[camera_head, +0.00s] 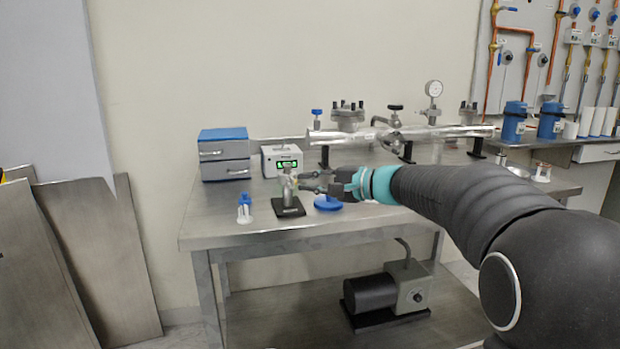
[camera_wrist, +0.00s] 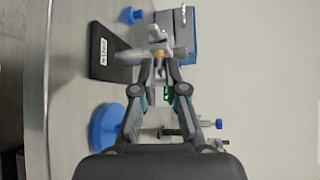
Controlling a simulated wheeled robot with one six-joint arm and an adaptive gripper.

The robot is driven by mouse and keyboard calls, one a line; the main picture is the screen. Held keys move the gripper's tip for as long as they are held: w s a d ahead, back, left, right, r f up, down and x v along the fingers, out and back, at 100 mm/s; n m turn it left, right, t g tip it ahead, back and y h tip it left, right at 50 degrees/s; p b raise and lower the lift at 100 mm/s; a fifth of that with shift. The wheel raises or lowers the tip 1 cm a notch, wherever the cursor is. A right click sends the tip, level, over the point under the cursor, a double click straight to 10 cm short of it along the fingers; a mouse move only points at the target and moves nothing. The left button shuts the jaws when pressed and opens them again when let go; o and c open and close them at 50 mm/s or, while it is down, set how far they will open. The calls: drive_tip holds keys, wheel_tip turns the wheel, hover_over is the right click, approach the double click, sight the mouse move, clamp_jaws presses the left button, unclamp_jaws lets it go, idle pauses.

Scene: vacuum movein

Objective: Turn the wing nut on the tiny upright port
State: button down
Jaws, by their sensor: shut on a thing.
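The tiny upright port (camera_head: 289,188) is a small metal fitting on a black base plate (camera_head: 288,210) near the front edge of the steel bench. In the wrist view the port (camera_wrist: 130,57) lies sideways in the picture, with the labelled black base (camera_wrist: 103,62) at left. My gripper (camera_head: 302,181) reaches in from the right at the height of the port's top. In the wrist view my gripper (camera_wrist: 159,64) has its fingertips closed in on the wing nut (camera_wrist: 157,53) at the port. The fingers partly hide the nut, so its exact angle is unclear.
A blue round cap (camera_head: 328,203) lies right of the base. A white-and-blue piece (camera_head: 244,208) stands left of it. Behind are a grey box with a green display (camera_head: 281,160), a blue-topped drawer unit (camera_head: 224,154) and a long metal tube (camera_head: 440,132). A pump (camera_head: 388,295) sits below.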

drive_tip(key=shift+w+r+m+g+h, duration=0.1)
drive_tip(key=shift+r+m+g+h, duration=0.2)
drive_tip(key=shift+m+g+h, duration=0.65)
drive_tip(key=shift+w+a+r+m+g+h, duration=0.1)
drive_tip(key=shift+w+m+g+h, duration=0.1)
drive_tip(key=shift+m+g+h, duration=0.7)
drive_tip(key=m+g+h, duration=0.1)
drive_tip(key=m+g, duration=0.1)
drive_tip(key=g, duration=0.1)
drive_tip(key=shift+w, duration=0.2)
drive_tip(key=shift+a+r+m+g+h, duration=0.1)
drive_tip(key=shift+m+g+h, duration=0.2)
drive_tip(key=shift+g, duration=0.45)
drive_tip(key=shift+m+g, duration=0.35)
drive_tip(key=shift+g, duration=0.25)
idle(0.8)
drive_tip(key=c, duration=1.3)
unclamp_jaws()
drive_tip(key=shift+o, duration=0.3)
drive_tip(key=shift+r+t, duration=0.1)
drive_tip(key=shift+t, duration=0.2)
